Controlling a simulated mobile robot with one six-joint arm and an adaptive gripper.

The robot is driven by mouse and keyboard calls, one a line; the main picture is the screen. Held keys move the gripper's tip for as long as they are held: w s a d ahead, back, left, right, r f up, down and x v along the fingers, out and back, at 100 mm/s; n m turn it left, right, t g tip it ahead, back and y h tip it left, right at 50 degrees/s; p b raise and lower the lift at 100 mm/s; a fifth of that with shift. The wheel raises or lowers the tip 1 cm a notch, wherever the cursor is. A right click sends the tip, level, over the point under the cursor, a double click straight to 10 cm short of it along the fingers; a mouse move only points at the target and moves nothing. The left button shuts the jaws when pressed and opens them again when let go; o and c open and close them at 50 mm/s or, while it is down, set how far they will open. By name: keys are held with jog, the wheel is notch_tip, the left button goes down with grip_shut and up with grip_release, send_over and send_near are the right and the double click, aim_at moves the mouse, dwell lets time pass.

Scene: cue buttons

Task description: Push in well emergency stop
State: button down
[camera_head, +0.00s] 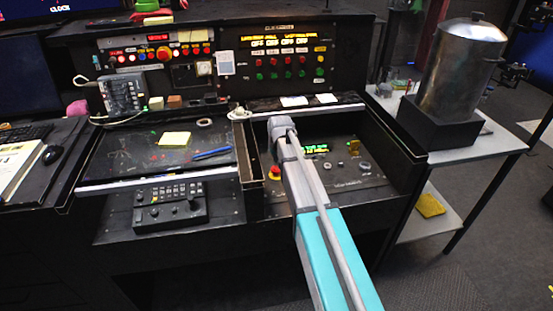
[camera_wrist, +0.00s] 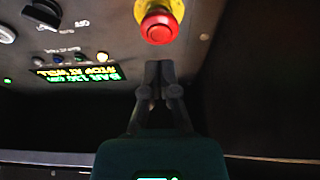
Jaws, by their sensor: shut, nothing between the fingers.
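The emergency stop is a red round button on a yellow base, at the top middle of the wrist view (camera_wrist: 158,25). My gripper (camera_wrist: 159,68) is shut and empty. In the wrist view its fingertips lie just below the button in the picture, and a gap shows between them. The button looks raised from its yellow base. In the head view my arm hides the fingertips.
A lit display (camera_wrist: 75,73), small buttons and dark knobs (camera_wrist: 42,12) sit on the same panel. Black walls (camera_head: 400,143) surround the recess. Another red mushroom button (camera_head: 164,54) is on the back left panel. A metal canister (camera_head: 462,70) stands at right.

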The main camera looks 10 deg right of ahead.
jog(key=p+v, duration=0.9)
jog(key=v, duration=0.1)
jog(key=shift+w, duration=0.2)
dwell(0.5)
jog(key=s+r+g+p, duration=0.1)
jog(key=s+g+p, duration=0.1)
jog(key=s, duration=2.3)
jog(key=shift+s+a+r+g, duration=0.3)
jog(key=shift+s+a+g, duration=0.15)
jog(key=shift+g, duration=0.35)
dwell(0.7)
